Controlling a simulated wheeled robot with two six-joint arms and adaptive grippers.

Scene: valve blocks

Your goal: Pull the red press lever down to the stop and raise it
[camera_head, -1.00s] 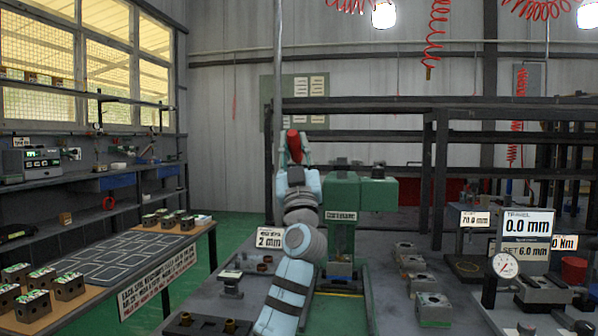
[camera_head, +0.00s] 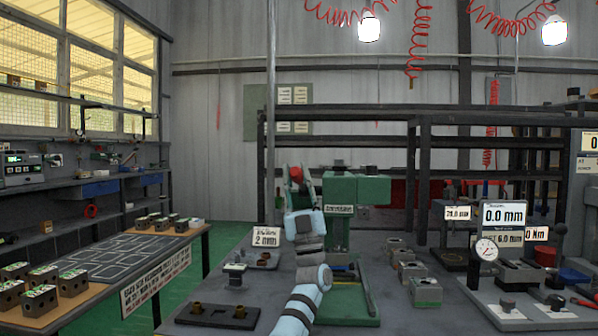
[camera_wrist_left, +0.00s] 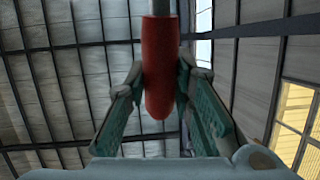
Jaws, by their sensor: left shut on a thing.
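The red lever handle (camera_head: 296,173) stands just left of the green press (camera_head: 372,190). In the left wrist view the handle (camera_wrist_left: 158,65) is a red rounded grip on a grey rod, between my two green finger pads. My left gripper (camera_head: 298,186) is shut on the handle, its arm rising from the bottom of the head view; it also shows in the wrist view (camera_wrist_left: 160,88). The lever's joint to the press is largely hidden. A travel display (camera_head: 505,214) reads 0.0 mm. My right gripper is not in view.
Several metal blocks (camera_head: 426,290) stand on the bench right of the press. A dial gauge (camera_head: 486,249) stands at the right. A dark tray (camera_head: 218,316) and a 2 mm sign (camera_head: 266,237) are left of my arm. Dark shelving (camera_head: 420,120) stands behind.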

